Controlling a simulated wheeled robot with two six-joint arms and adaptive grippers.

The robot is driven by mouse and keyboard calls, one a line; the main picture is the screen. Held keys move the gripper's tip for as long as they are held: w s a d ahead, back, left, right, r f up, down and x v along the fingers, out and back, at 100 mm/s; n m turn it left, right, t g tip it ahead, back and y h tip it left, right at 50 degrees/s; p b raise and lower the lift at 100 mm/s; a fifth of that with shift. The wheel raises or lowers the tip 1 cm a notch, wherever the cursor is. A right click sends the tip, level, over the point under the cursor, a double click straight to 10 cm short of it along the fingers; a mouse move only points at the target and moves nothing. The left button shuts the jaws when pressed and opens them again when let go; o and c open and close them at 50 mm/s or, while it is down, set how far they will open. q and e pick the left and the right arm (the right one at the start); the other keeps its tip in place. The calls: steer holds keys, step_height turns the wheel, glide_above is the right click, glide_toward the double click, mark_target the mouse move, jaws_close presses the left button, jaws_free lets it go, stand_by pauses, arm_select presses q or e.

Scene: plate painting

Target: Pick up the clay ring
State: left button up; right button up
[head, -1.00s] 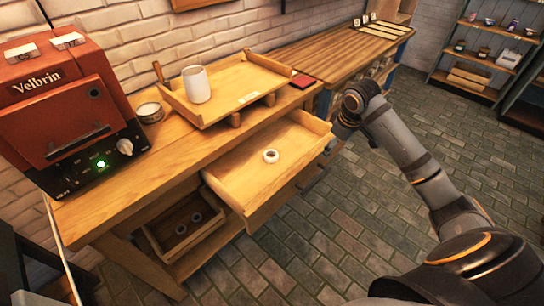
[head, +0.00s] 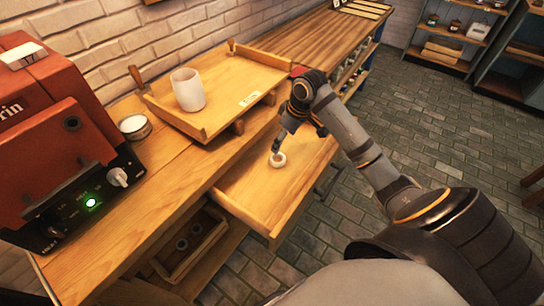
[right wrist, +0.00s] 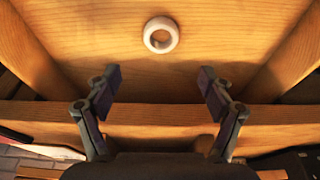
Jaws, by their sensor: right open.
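The clay ring (head: 277,160) is small and white and lies flat on the bottom of the open wooden drawer (head: 245,200). In the right wrist view the ring (right wrist: 161,47) shows whole, ahead of the fingertips and midway between them. My right gripper (head: 279,142) is over the drawer, close to the ring in the head view. In the right wrist view my right gripper (right wrist: 159,78) is open and empty, with its fingers wide apart over the drawer's edge. My left gripper is in neither view.
A wooden tray (head: 222,112) with a white cup (head: 188,89) stands on the bench above the drawer. A red kiln-like machine (head: 60,150) and a small round tin (head: 135,127) stand left. A crate (head: 190,245) sits below the drawer. Drawer walls flank the ring.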

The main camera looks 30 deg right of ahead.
glide_above(278, 158)
steer(key=s, duration=0.1)
steer(key=f, duration=0.4)
steer(key=shift+d+f, duration=0.1)
steer(key=shift+d, duration=0.2)
steer(key=shift+f, duration=0.2)
steer(key=shift+f+b, duration=0.3)
steer(key=shift+f, duration=0.4)
steer(key=x, duration=0.3)
steer(key=shift+s+f, duration=0.1)
steer(key=shift+a+f, duration=0.1)
steer(key=shift+f, duration=0.2)
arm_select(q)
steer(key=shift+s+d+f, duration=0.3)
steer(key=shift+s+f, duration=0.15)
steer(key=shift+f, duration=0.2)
arm_select(e)
steer(key=shift+c, duration=1)
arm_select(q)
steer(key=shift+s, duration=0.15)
arm_select(e)
steer(key=c, duration=1)
